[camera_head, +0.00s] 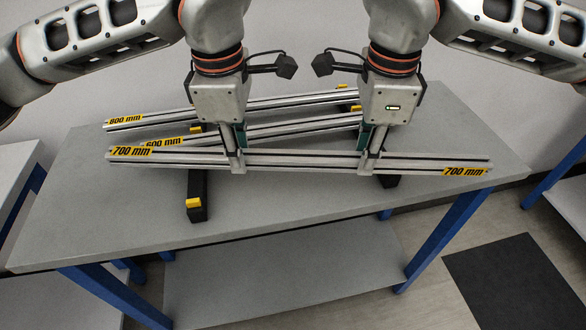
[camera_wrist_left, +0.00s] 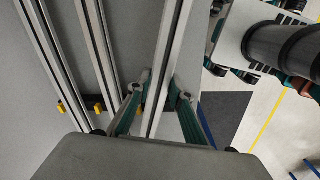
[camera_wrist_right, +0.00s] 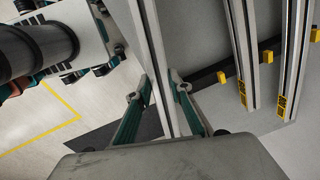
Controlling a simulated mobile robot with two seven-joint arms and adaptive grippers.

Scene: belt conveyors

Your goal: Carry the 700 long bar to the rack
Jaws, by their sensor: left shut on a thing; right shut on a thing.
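The 700 mm bar (camera_head: 300,160) is a long silver profile with yellow 700 mm labels at both ends, lying crosswise nearest to me in the head view. My left gripper (camera_head: 238,164) is shut on it left of its middle. My right gripper (camera_head: 370,163) is shut on it right of its middle. The bar also runs between the fingers in the left wrist view (camera_wrist_left: 167,60) and the right wrist view (camera_wrist_right: 152,50). I cannot tell how far it is above the black supports. I cannot make out the rack.
The 800 mm bar (camera_head: 180,116) and 600 mm bar (camera_head: 285,129) lie behind on the grey table (camera_head: 120,220). A black support (camera_head: 197,187) with a yellow stop sticks out below the held bar. Other blue-legged tables stand left (camera_head: 18,165) and right (camera_head: 570,213). A dark mat (camera_head: 510,275) lies on the floor.

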